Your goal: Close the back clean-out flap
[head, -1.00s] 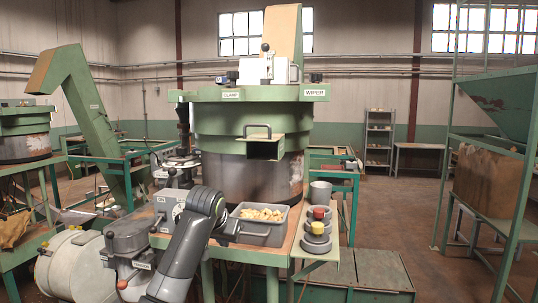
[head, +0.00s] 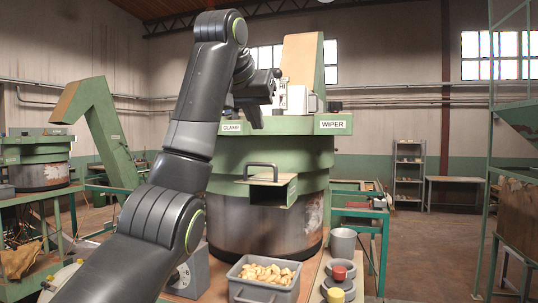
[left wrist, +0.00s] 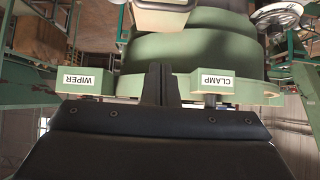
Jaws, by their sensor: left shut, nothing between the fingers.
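The green hopper machine (head: 300,150) stands in front of me, with a dark drum band below its green body. Its rim carries the CLAMP label (head: 230,128) and the WIPER label (head: 333,124). A green spout with a bar handle (head: 262,166) sticks out of its near side. I cannot make out a back flap; the machine's far side is hidden. My left gripper (head: 257,118) is shut and empty, raised in front of the rim near CLAMP. In the left wrist view its fingers (left wrist: 160,72) lie between the two upside-down labels. My right gripper is not in view.
A grey tray of nuts (head: 262,277) stands on the bench before the drum. Right of it are a grey cup (head: 343,243), a red knob (head: 339,272) and a yellow knob (head: 336,295). A green frame (head: 505,150) stands at the right; floor between is open.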

